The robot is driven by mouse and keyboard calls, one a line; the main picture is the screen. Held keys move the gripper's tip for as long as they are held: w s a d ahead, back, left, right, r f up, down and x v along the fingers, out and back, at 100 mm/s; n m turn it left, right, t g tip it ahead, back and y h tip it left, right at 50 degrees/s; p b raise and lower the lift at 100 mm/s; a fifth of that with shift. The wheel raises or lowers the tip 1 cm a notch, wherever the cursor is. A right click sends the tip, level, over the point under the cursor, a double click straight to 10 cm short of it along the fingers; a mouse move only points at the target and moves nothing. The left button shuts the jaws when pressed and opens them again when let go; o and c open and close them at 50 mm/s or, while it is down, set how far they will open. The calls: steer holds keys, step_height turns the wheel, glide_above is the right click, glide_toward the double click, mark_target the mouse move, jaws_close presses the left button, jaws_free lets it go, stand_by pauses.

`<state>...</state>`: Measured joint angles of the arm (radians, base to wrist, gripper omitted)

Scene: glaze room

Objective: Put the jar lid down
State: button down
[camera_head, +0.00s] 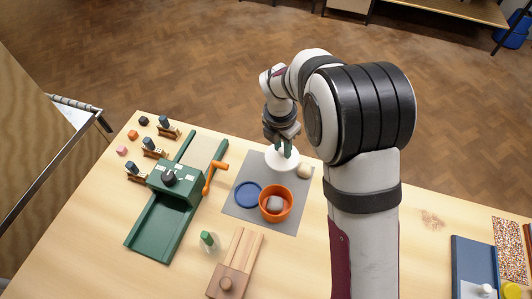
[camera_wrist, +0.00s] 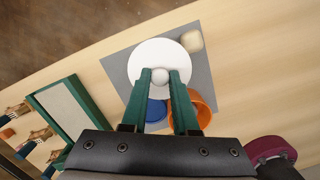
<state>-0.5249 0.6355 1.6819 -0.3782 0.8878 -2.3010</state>
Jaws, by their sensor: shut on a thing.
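The jar lid, a white disc with a round knob, is at the back of the grey mat (camera_head: 240,207) in the head view (camera_head: 274,161) and fills the upper middle of the wrist view (camera_wrist: 150,52). My gripper (camera_head: 285,150) points down over it, and its green fingers (camera_wrist: 160,77) are shut on the pale knob. The lid looks level. I cannot tell whether it touches the mat or hangs just above it.
An orange pot (camera_head: 265,212) holding a grey lump, a flat blue disc (camera_head: 248,194) and a cream block (camera_head: 304,171) are close by on the mat. A green machine (camera_head: 152,232) with an orange crank (camera_head: 215,172) stands left. A wooden block (camera_head: 228,283) is in front.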

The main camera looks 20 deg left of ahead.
steer(key=a+f, duration=0.1)
steer(key=a, duration=0.1)
steer(key=a+f, duration=0.2)
steer(key=shift+s+a+f, duration=0.1)
steer(key=shift+a+f, duration=0.05)
steer(key=shift+a, duration=0.2)
steer(key=shift+f, duration=1.8)
steer(key=shift+f, duration=0.1)
steer(key=c, duration=0.7)
jaws_free()
